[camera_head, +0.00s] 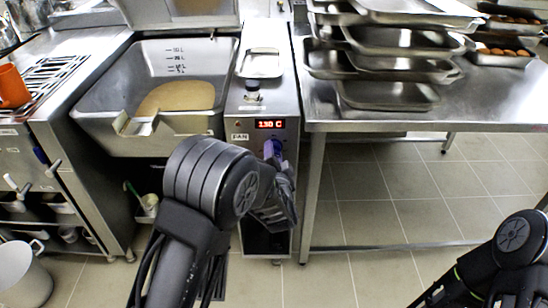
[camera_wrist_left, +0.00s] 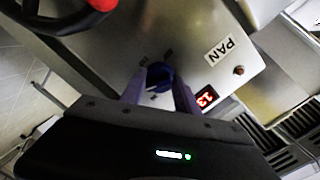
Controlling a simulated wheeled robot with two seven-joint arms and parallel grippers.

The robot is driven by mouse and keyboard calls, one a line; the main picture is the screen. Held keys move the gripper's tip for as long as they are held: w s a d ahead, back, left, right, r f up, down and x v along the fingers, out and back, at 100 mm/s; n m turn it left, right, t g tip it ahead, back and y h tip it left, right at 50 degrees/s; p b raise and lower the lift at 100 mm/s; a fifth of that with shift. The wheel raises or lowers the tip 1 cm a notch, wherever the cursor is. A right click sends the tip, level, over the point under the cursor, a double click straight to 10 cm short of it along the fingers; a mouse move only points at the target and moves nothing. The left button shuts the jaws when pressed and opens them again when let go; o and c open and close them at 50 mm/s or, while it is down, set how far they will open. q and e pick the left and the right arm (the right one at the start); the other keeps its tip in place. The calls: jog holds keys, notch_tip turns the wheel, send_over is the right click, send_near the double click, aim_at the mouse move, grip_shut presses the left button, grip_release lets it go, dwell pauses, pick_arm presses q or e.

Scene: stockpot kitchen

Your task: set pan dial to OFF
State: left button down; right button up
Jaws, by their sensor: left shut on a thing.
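The pan dial (camera_wrist_left: 158,76) is a dark blue-purple knob on the steel control panel, beside the "PAN" label (camera_wrist_left: 222,48). My left gripper (camera_wrist_left: 160,82) has its two purple fingers closed on either side of the dial. In the head view, my left gripper (camera_head: 274,156) reaches the panel below the red display (camera_head: 270,124), which reads 130 C. There the dial is mostly hidden by the gripper, and its pointing direction is unclear. The markings around it are too blurred to read. My right arm shows at the lower right, but its gripper is out of view.
A big steel pan (camera_head: 105,104) with beige contents (camera_head: 178,96) is left of the panel. A steel table (camera_head: 490,105) with stacked trays (camera_head: 400,40) stands to the right. An orange container (camera_head: 12,86) sits far left; a white bin (camera_head: 22,275) is on the floor.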

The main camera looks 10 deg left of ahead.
pick_arm(q)
jog(key=shift+f+n+t+h+b, duration=0.1)
jog(key=shift+n+t+h+b, duration=0.3)
jog(key=shift+n+b, duration=3.4)
jog(key=shift+f+n+t+h+b, duration=0.1)
jog(key=shift+n+t+h+b, duration=0.25)
jog(key=shift+n+b, duration=3.45)
jog(key=shift+f+n+t+h+b, duration=0.1)
jog(key=shift+n+t+h+b, duration=0.3)
jog(key=shift+n+b, duration=3.4)
pick_arm(e)
jog(key=w+f+b, duration=0.1)
jog(key=f, duration=1.1)
jog(key=w+d+f, duration=0.1)
jog(key=w+f, duration=0.1)
jog(key=f, duration=1.1)
jog(key=shift+d+f+m+t+h+b, duration=0.25)
jog(key=shift+d+m+t+h+b, duration=0.05)
jog(key=shift+t+b, duration=0.1)
pick_arm(q)
jog(key=shift+m, duration=0.9)
jog(key=c, duration=0.9)
grip_release()
jog(key=shift+r, duration=0.1)
jog(key=shift+s, duration=0.1)
